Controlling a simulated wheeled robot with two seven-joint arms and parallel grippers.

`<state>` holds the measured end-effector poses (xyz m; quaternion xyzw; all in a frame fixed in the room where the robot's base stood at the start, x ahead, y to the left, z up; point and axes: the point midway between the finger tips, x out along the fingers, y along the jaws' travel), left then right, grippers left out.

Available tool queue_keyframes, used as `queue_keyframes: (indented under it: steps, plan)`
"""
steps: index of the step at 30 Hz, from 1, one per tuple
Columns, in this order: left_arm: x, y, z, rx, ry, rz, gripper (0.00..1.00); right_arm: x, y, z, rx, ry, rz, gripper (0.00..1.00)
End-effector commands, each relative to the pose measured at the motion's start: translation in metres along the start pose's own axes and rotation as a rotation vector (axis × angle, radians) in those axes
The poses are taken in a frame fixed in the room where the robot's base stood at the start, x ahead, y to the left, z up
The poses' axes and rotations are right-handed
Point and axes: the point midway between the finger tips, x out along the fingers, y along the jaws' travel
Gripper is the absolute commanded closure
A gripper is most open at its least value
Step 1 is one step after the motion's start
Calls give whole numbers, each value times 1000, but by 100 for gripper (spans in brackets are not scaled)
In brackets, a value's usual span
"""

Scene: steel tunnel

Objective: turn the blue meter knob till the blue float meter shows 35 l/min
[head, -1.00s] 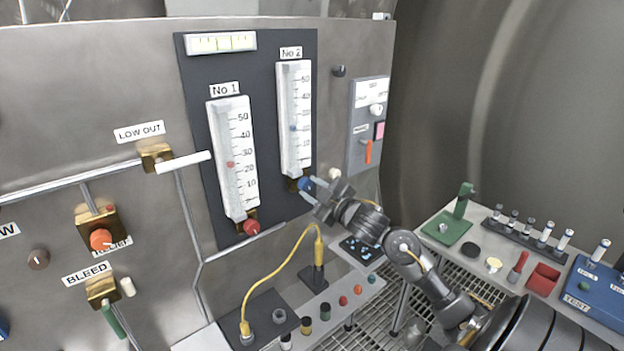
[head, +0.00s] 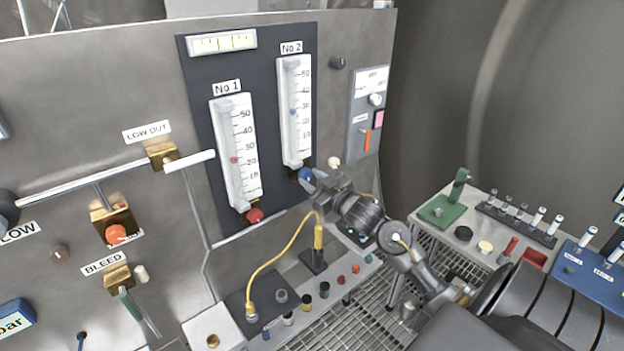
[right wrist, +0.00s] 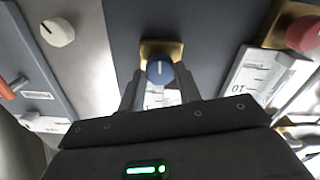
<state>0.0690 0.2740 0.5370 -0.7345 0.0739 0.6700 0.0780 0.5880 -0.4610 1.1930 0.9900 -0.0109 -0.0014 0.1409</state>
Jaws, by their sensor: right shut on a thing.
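The blue meter knob (head: 306,174) sits at the foot of the No 2 float meter (head: 295,145) on the dark panel. My right gripper (head: 311,181) reaches it from the lower right and is shut on it. In the right wrist view the knob (right wrist: 160,69) is between my finger ends, its white line nearly upright, with a brass block behind. The small blue float (head: 294,112) stands roughly between the 20 and 30 marks; the exact reading is too small to tell. My left gripper is not in view.
The No 1 meter (head: 238,180) with its red knob (head: 254,215) is just left. A cream knob (head: 334,162) and a grey switch panel (head: 366,112) are close on the right. Below, a yellow cable (head: 272,267) arches over a shelf. A side table holds a green stand (head: 443,208).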

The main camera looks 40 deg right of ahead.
Motion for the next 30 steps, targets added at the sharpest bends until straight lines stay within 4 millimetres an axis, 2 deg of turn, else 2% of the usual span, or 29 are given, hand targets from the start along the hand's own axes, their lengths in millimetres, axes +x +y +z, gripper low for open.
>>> queue_keyframes:
  steps: [7, 8, 13, 23, 26, 30]
  plan:
    - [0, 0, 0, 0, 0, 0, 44, 0, 0, 0, 0, 0, 0, 89]
    - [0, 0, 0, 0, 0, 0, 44, 0, 0, 0, 0, 0, 0, 65]
    - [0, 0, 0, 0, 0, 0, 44, 0, 0, 0, -1, 0, 0, 44]
    - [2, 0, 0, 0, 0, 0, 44, -4, 0, 2, -2, -1, 0, 44]
    - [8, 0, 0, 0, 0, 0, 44, -15, -1, 4, -4, -2, -1, 44]
    - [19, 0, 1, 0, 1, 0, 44, -43, -2, 5, -5, -2, -2, 44]
